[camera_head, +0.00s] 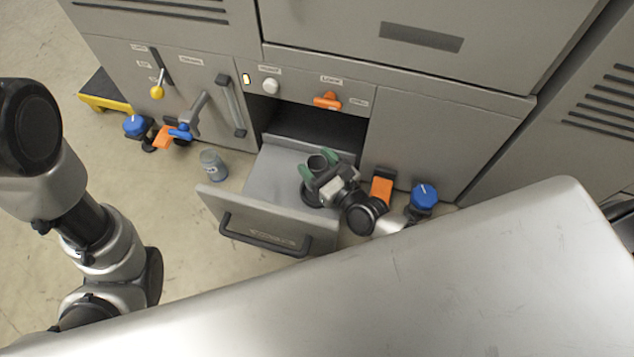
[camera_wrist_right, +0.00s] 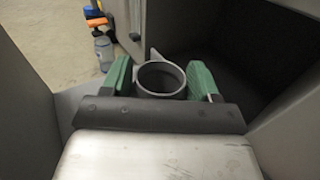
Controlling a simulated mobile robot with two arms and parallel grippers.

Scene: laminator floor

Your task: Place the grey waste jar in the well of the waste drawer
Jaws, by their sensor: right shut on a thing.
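The grey waste jar (camera_head: 317,162), an open-topped cylinder, is between the green fingers of my right gripper (camera_head: 321,169). In the right wrist view the jar's round open mouth (camera_wrist_right: 162,78) faces up between both fingers. The waste drawer (camera_head: 268,180) is pulled out, and my gripper holds the jar over its right part. A dark round shape (camera_head: 310,197) shows below the gripper; I cannot tell whether it is the well's rim. The jar's base is hidden, so I cannot tell its height above the drawer floor. My left arm shows at the left, but its gripper does not.
Right of the drawer are an orange part (camera_head: 381,187) and a blue knob (camera_head: 424,195). The cabinet opening (camera_head: 315,131) is behind.

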